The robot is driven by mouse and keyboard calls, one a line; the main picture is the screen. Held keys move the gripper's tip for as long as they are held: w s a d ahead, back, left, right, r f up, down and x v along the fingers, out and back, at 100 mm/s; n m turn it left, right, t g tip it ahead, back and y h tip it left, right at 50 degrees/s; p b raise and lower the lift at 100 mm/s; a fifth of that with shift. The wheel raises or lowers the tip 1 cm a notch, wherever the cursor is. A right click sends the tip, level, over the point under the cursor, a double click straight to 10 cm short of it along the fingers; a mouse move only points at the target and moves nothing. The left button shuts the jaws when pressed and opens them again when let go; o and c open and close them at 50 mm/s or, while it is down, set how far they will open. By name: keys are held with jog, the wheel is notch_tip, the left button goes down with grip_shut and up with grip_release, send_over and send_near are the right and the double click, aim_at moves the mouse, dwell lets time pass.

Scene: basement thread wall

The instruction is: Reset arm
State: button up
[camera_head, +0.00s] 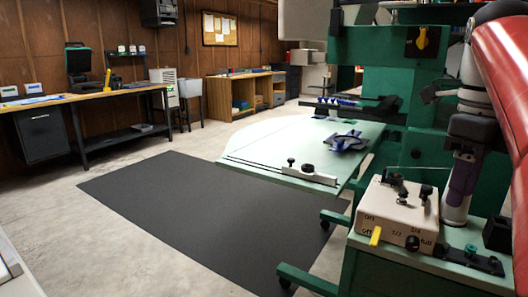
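The task names no object other than my arm. Grey and dark jointed parts (472,125) and a large red curved part (500,75) stand at the right edge, and I cannot tell whether they belong to my arm. I cannot make out a gripper or its fingertips in the head view. Nothing held can be seen.
A green machine (372,60) with a pale green table (275,143) fills the right side. A cream control box (397,212) with a yellow lever (375,236) stands in front. Floor around the black mat (190,205) is clear.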

jog(key=s+a+f+n+t, duration=0.2)
jog(key=a+f+n, duration=0.5)
jog(key=f+n, duration=0.5)
jog(key=s+a+f+n+t, duration=0.3)
jog(key=s+a+f+n, duration=0.2)
jog(key=f+n, duration=0.8)
jog(key=a+n, duration=0.2)
jog(key=n, duration=0.2)
jog(key=shift+s+a+f+t, duration=0.15)
jog(key=shift+s+f+t, duration=0.05)
jog(key=shift+t, duration=0.1)
